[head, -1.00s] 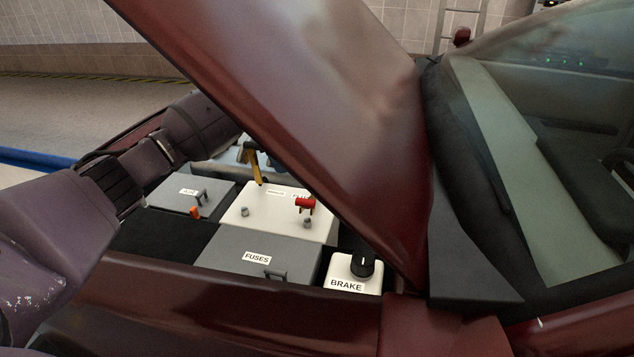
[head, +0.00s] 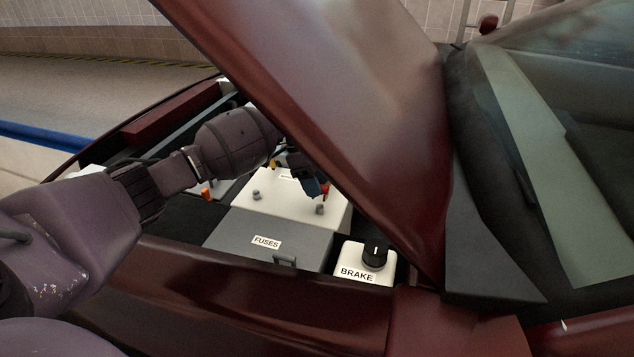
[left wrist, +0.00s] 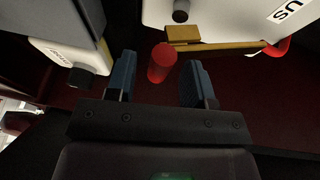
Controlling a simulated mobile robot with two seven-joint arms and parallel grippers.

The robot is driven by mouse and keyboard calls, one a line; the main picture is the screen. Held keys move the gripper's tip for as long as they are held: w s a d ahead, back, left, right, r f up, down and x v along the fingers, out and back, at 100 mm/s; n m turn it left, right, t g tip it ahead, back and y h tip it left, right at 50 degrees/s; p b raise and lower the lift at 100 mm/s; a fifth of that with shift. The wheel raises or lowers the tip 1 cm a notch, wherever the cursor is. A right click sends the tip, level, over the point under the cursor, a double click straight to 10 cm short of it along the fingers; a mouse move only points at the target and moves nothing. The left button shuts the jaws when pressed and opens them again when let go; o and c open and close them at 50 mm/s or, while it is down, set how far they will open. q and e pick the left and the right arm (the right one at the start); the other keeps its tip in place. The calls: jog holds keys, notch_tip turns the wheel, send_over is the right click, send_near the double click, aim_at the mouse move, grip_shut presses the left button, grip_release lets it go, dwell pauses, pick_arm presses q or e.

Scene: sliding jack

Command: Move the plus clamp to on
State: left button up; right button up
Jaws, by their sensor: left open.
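The plus clamp (left wrist: 162,62) shows in the left wrist view as a red round grip with a brass bar behind it. In the head view a bit of its red (head: 326,189) shows at the right of the white battery (head: 262,212). My left gripper (left wrist: 160,80) is open, its two blue fingers on either side of the red grip, not closed on it. My right gripper is not seen.
The dark red hood (head: 350,110) slants close over the battery and my left wrist. The grey FUSES box (head: 250,243) and white BRAKE box (head: 350,270) with its black knob sit in front.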

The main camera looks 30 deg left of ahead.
pick_arm(q)
grip_shut()
dwell(0.3)
jog(key=shift+f, duration=0.1)
